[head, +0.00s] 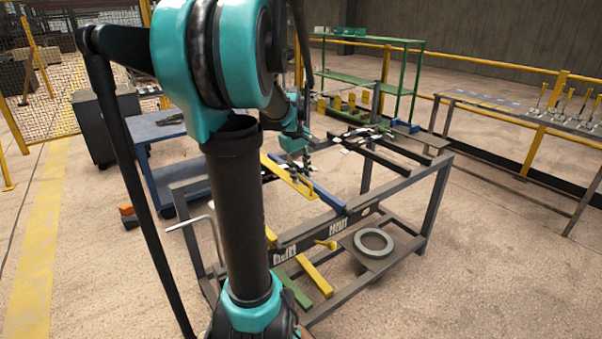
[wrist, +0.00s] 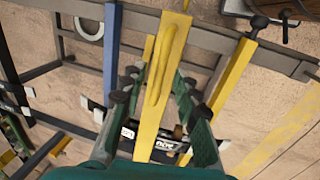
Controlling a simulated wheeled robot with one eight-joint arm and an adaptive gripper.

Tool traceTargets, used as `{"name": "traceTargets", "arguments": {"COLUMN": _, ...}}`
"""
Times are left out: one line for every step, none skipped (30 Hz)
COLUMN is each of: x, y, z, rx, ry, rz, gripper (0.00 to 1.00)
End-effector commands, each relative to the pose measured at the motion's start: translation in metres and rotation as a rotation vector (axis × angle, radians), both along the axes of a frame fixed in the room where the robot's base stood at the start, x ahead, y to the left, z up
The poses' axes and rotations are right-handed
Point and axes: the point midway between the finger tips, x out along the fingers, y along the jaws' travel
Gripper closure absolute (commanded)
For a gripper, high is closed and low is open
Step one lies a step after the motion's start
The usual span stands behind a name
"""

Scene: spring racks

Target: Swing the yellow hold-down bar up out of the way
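The yellow hold-down bar (head: 283,172) lies over the dark steel rack, with a yellow grab handle on its top. In the wrist view the bar (wrist: 150,130) runs from top to bottom through the middle, and its long raised handle (wrist: 163,70) faces me. My gripper (wrist: 160,92) is open, one finger on each side of the bar, with gaps between the fingers and the bar. In the head view my gripper (head: 308,166) is just above the bar near its handle. My own arm hides part of the rack and the bar's near surroundings.
A blue bar (head: 327,197) lies beside the yellow bar; it also shows in the wrist view (wrist: 112,50). Another yellow bar (wrist: 234,72) with a dark knob is at the right. A grey ring (head: 373,243) lies on the rack's lower shelf. A blue cart (head: 160,130) stands behind left.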

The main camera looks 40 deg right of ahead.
Motion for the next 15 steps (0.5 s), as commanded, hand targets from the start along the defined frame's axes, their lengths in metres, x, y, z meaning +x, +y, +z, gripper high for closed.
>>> {"name": "traceTargets", "arguments": {"x": 0.0, "y": -0.0002, "z": -0.0003, "rx": 0.0, "ry": 0.0, "rz": 0.0, "gripper": 0.69}}
{"name": "traceTargets", "arguments": {"x": 0.0, "y": -0.0002, "z": -0.0003, "rx": 0.0, "ry": 0.0, "rz": 0.0, "gripper": 0.69}}
{"name": "traceTargets", "arguments": {"x": 0.0, "y": -0.0001, "z": -0.0002, "rx": 0.0, "ry": 0.0, "rz": 0.0, "gripper": 0.69}}
{"name": "traceTargets", "arguments": {"x": 0.0, "y": -0.0001, "z": -0.0001, "rx": 0.0, "ry": 0.0, "rz": 0.0, "gripper": 0.69}}
{"name": "traceTargets", "arguments": {"x": 0.0, "y": -0.0001, "z": -0.0001, "rx": 0.0, "ry": 0.0, "rz": 0.0, "gripper": 0.69}}
{"name": "traceTargets", "arguments": {"x": 0.0, "y": -0.0001, "z": 0.0, "rx": 0.0, "ry": 0.0, "rz": 0.0, "gripper": 0.7}}
{"name": "traceTargets", "arguments": {"x": 0.0, "y": -0.0001, "z": 0.0, "rx": 0.0, "ry": 0.0, "rz": 0.0, "gripper": 0.74}}
{"name": "traceTargets", "arguments": {"x": 0.0, "y": -0.0001, "z": 0.0, "rx": 0.0, "ry": 0.0, "rz": 0.0, "gripper": 0.78}}
{"name": "traceTargets", "arguments": {"x": 0.0, "y": 0.0, "z": 0.0001, "rx": 0.0, "ry": 0.0, "rz": 0.0, "gripper": 0.83}}
{"name": "traceTargets", "arguments": {"x": 0.0, "y": 0.0, "z": 0.0001, "rx": 0.0, "ry": 0.0, "rz": 0.0, "gripper": 0.86}}
{"name": "traceTargets", "arguments": {"x": 0.0, "y": 0.0, "z": 0.0001, "rx": 0.0, "ry": 0.0, "rz": 0.0, "gripper": 0.9}}
{"name": "traceTargets", "arguments": {"x": 0.0, "y": 0.0, "z": 0.0001, "rx": 0.0, "ry": 0.0, "rz": 0.0, "gripper": 0.95}}
{"name": "traceTargets", "arguments": {"x": 0.0, "y": 0.0, "z": 0.0002, "rx": 0.0, "ry": 0.0, "rz": 0.0, "gripper": 0.99}}
{"name": "traceTargets", "arguments": {"x": 0.0, "y": 0.0, "z": 0.0002, "rx": 0.0, "ry": 0.0, "rz": 0.0, "gripper": 1.0}}
{"name": "traceTargets", "arguments": {"x": 0.0, "y": 0.0, "z": 0.0002, "rx": 0.0, "ry": 0.0, "rz": 0.0, "gripper": 1.0}}
